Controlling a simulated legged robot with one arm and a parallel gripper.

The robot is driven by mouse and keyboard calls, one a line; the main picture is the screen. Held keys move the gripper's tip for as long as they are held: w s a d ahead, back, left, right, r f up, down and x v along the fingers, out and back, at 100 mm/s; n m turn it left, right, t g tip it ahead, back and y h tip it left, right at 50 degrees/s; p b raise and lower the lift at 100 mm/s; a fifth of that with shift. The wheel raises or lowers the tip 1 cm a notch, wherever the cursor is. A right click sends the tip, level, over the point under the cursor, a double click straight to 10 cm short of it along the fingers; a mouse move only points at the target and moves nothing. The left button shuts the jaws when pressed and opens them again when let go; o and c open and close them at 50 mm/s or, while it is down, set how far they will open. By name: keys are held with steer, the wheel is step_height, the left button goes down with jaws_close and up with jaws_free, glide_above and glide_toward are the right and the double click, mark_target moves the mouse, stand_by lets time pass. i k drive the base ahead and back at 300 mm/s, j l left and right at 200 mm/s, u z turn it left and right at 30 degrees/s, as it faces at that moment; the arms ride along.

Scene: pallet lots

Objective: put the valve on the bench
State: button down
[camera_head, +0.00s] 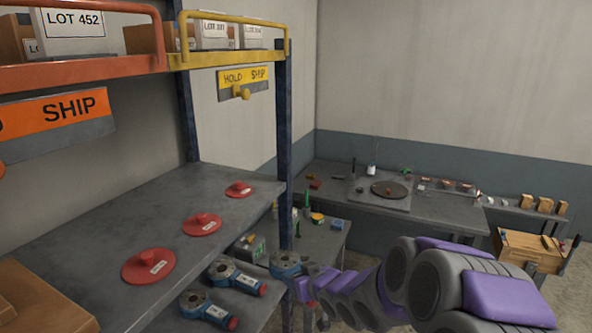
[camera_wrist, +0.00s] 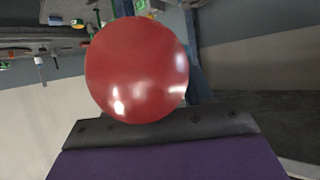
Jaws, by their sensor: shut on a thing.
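A blue valve (camera_head: 284,262) with a round ring body is at the end of my arm, in front of the shelf's blue post. My gripper (camera_head: 306,286) is shut on it; the fingertips are small and partly hidden in the head view. In the wrist view a glossy red round part (camera_wrist: 137,68), apparently the valve's end, fills the space above my dark jaw (camera_wrist: 165,125). Two similar blue valves with red ends, one upper (camera_head: 236,275) and one lower (camera_head: 207,308), lie on a low grey surface at left. A grey bench (camera_head: 440,224) stands along the back wall.
A shelf rack (camera_head: 75,240) at left carries several red labelled discs, including one nearest disc (camera_head: 148,266). Its post (camera_head: 285,130) stands close to my gripper. A smaller table (camera_head: 322,240) holds small items. The back bench has a round plate (camera_head: 389,189). A wooden crate (camera_head: 530,250) stands right.

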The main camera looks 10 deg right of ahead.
mark_target(445, 212)
steer(key=i+l+z, duration=0.15)
steer(key=l+z, duration=0.25)
steer(key=i+l+z, duration=0.15)
steer(key=z, duration=0.25)
steer(key=i+l+z, duration=0.2)
steer(key=z, duration=0.2)
steer(key=i+l+z, duration=0.35)
steer(key=i, duration=0.15)
steer(key=i+z, duration=0.35)
steer(key=i, duration=0.15)
steer(key=i+u, duration=0.35)
steer(key=i+l+u, duration=0.2)
steer(key=u, duration=0.15)
steer(key=i+l+u, duration=0.5)
steer(key=u, duration=0.25)
steer(key=i+l+u, duration=0.1)
steer(key=u, duration=0.3)
steer(key=l+u, duration=0.25)
steer(key=u, duration=0.15)
steer(key=i+l+u, duration=0.1)
steer(key=l+u, duration=0.25)
steer(key=l, duration=0.2)
steer(key=l+u, duration=0.3)
steer(key=l, duration=0.25)
